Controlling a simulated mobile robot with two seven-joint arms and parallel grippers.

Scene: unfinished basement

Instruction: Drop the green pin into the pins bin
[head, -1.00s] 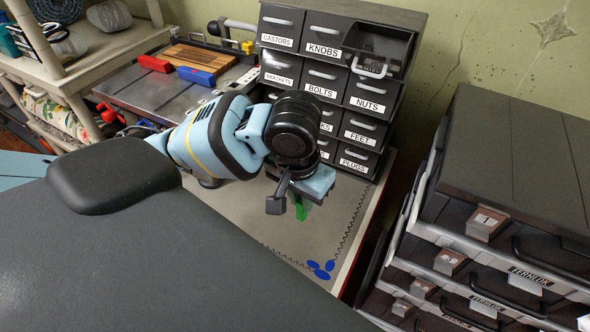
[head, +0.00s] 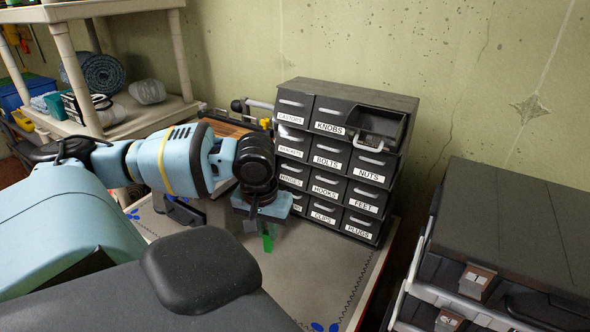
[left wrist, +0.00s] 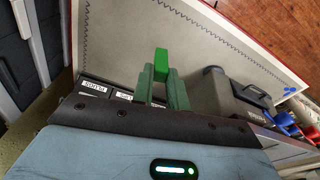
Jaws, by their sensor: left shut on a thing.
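The green pin (head: 268,240) is held by my left gripper (head: 263,226), which is shut on it above the grey bench top. In the left wrist view the bright green end of the pin (left wrist: 161,64) sticks out between the fingertips (left wrist: 162,88). A dark cabinet of labelled bins (head: 345,160) stands just right of and behind the gripper. My gripper partly covers the bottom-left label (head: 295,208), so I cannot read it fully. In the left wrist view a dark box with a handle (left wrist: 228,103) stands on the bench; its label is too small to read. My right gripper is not in view.
The cabinet's top-right bin (head: 377,128) is pulled out. Dark stacked cases (head: 515,230) stand at the right. A cream shelf (head: 115,120) with rolls stands at the left. The bench mat (head: 325,270) is clear in front of the cabinet.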

